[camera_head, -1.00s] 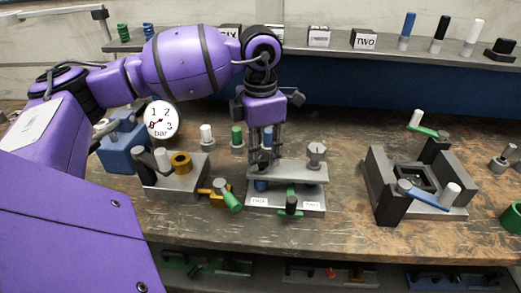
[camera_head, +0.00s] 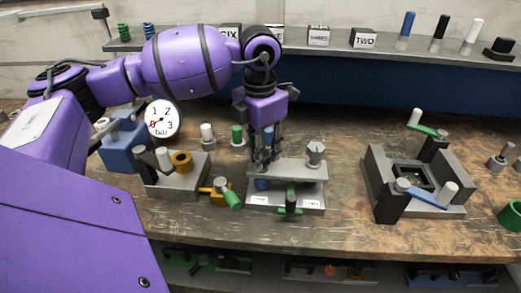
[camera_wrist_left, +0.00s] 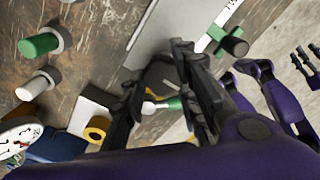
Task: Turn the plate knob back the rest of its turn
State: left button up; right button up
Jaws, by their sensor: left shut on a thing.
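The fixture with the plate stands mid-bench. Its grey upper plate (camera_head: 290,172) sits raised over a base with white labels. My left gripper (camera_head: 267,160) points down at the left end of this plate, shut on the plate knob, which the fingers mostly hide. Some blue shows between the fingers in the head view. In the left wrist view the gripper (camera_wrist_left: 155,90) has a finger on each side of a dark round part. A grey knob (camera_head: 315,153) stands at the plate's right end. In the left wrist view, purple links and small grey fingers (camera_wrist_left: 304,60) show at the right edge, too small to judge.
A green and black cross handle (camera_head: 291,200) stands at the fixture's front. A grey block with a brass ring (camera_head: 181,162) and a yellow-green valve (camera_head: 222,193) are close on the left. A dark grey fixture (camera_head: 415,185) stands right, with bare bench between.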

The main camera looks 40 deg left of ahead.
pick_arm(q)
jog(key=shift+s+a+f, duration=0.15)
jog(key=shift+f, duration=0.2)
jog(key=o, duration=0.8)
jog(key=shift+o, duration=1.1)
jog(key=shift+a, duration=0.15)
jog(key=shift+r, duration=0.15)
jog(key=shift+r, duration=0.25)
notch_tip(320, 180, up, 11)
jog(key=shift+w+r, duration=0.2)
